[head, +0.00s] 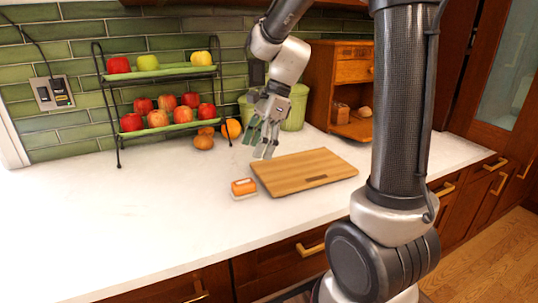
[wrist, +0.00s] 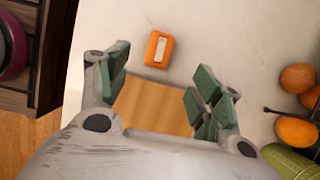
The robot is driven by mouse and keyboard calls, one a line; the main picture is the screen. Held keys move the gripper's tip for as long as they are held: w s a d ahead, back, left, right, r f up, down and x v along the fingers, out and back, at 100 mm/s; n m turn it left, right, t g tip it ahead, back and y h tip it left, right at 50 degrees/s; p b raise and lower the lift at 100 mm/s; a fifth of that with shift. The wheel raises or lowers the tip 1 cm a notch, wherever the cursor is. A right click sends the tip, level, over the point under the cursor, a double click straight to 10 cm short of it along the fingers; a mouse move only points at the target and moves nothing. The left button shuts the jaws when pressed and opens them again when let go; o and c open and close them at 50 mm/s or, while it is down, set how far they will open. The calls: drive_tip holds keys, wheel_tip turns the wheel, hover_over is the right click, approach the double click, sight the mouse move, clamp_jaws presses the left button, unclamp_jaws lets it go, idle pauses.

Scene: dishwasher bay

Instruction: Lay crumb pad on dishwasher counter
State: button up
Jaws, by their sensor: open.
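A small orange block with a white part, which looks like the crumb pad (head: 244,187), lies on the white counter (head: 150,215) just left of the cutting board. In the wrist view the same orange pad (wrist: 158,49) shows a pale strip in its middle and lies beyond the fingertips. My gripper (head: 265,140) is above the counter near the board's back left corner, pointing down. In the wrist view my gripper (wrist: 156,88) has its green-padded fingers spread wide with nothing between them. The pad is apart from the fingers.
A wooden cutting board (head: 305,172) lies below the gripper. A two-tier rack (head: 118,148) of apples stands at the back left, with oranges (head: 204,142) beside it. Green canisters (head: 297,107) and a wooden bread box (head: 352,128) stand behind. The counter's left front is clear.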

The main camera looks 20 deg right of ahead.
drive_tip(key=s+d+r+n+t+h, duration=0.2)
drive_tip(key=s+d+n, duration=0.3)
drive_tip(key=s+n, duration=0.4)
drive_tip(key=s+d+r+n+t+h, duration=0.2)
drive_tip(key=s+d+n, duration=0.3)
drive_tip(key=s+n, duration=0.4)
drive_tip(key=shift+s+d+r+h, duration=0.15)
drive_tip(key=shift+s+r+h, duration=0.25)
drive_tip(key=shift+r, duration=0.45)
drive_tip(key=shift+s, duration=0.1)
